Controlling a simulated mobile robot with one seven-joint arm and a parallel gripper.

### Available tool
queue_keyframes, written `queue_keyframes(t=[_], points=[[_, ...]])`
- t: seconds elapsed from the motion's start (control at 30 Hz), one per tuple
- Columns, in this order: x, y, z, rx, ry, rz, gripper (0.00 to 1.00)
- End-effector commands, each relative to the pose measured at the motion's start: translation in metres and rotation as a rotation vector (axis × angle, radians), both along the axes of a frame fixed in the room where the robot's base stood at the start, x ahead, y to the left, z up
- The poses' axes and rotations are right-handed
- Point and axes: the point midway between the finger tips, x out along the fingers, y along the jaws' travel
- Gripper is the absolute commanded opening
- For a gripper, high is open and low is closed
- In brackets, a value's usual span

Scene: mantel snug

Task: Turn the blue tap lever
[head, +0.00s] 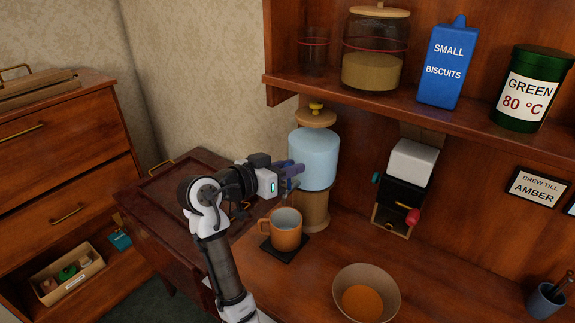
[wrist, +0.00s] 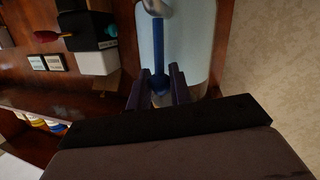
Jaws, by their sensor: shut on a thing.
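The light blue dispenser tank (head: 314,158) stands on a round wooden stand (head: 316,209), with a wooden lid and yellow knob on top. In the wrist view the tank (wrist: 197,40) is behind the long blue tap lever (wrist: 159,45). The lever runs from a grey tap at the top down to a rounded end. My gripper (head: 293,174) is at the front of the tank. In the wrist view my gripper (wrist: 159,75) has its two dark fingers either side of the lever near its rounded end, shut on it. In the head view the lever is mostly hidden by the fingers.
An orange mug (head: 284,231) stands on a black mat (head: 271,250) below my gripper. A bowl with orange contents (head: 364,297) is in front right. A white-and-black box dispenser (head: 405,180) is right of the tank. A shelf (head: 400,100) with jars overhangs behind.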

Motion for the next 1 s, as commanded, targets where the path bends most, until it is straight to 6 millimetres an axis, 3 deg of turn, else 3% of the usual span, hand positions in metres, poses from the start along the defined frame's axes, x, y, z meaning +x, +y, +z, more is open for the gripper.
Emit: queue_keyframes(t=[0.1,0.13,0.27,0.67,1.0], points=[[0.000,0.000,0.000,-0.001,-0.002,0.001,0.00],[0.000,0.000,0.000,-0.001,-0.002,0.001,0.25],[0.000,0.000,0.000,-0.001,-0.002,0.000,0.41],[-0.005,0.007,0.001,-0.002,-0.003,0.003,0.41],[-0.050,0.062,0.013,0.001,-0.007,0.007,0.41]])
